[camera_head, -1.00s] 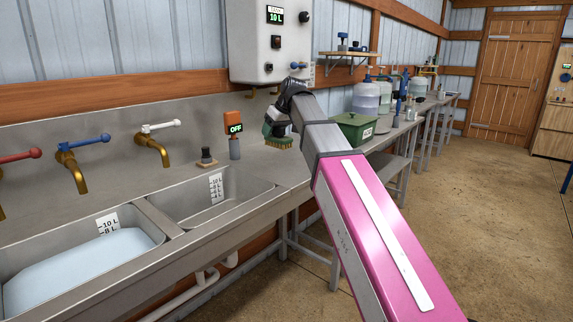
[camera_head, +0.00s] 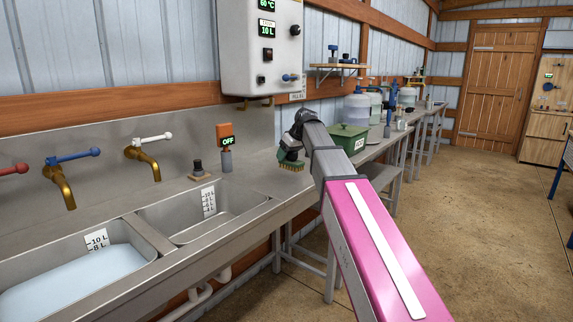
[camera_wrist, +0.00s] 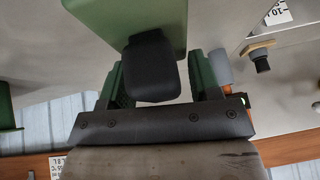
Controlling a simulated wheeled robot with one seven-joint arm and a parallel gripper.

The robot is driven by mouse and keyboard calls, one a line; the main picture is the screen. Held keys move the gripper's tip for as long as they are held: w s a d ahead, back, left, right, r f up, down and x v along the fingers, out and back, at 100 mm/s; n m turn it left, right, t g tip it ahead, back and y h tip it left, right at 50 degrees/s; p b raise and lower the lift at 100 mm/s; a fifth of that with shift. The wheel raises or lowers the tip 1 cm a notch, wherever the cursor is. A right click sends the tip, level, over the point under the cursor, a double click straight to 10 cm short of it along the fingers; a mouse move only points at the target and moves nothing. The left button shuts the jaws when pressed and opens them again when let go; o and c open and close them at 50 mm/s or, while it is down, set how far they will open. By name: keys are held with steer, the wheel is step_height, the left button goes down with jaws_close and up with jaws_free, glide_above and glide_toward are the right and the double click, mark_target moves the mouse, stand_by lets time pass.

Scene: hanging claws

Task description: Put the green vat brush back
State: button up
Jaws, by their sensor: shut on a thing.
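The green vat brush (camera_head: 287,157) is in my gripper (camera_head: 293,143), with its tan bristles pointing down, low over the counter (camera_head: 256,172) to the right of the small sink basin. I cannot tell whether the bristles touch the counter. In the wrist view the brush's green block (camera_wrist: 140,18) fills the top, with a black part (camera_wrist: 155,68) below it. My gripper's fingers (camera_wrist: 160,85) stand on either side of that black part. In the head view my arm hides part of the counter behind the gripper.
A green bin (camera_head: 347,140) stands on the counter right of the brush. A grey-and-orange OFF device (camera_head: 225,142) and a dark knob (camera_head: 198,168) stand to the left. A white wall unit (camera_head: 262,50) hangs above. A wall shelf (camera_head: 338,66) and large bottles (camera_head: 357,108) are farther back.

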mark_target(286, 163)
steer(key=shift+f, duration=1.85)
steer(key=o, duration=1.2)
steer(key=shift+f, duration=0.1)
steer(key=v, duration=1.2)
steer(key=shift+s, duration=0.1)
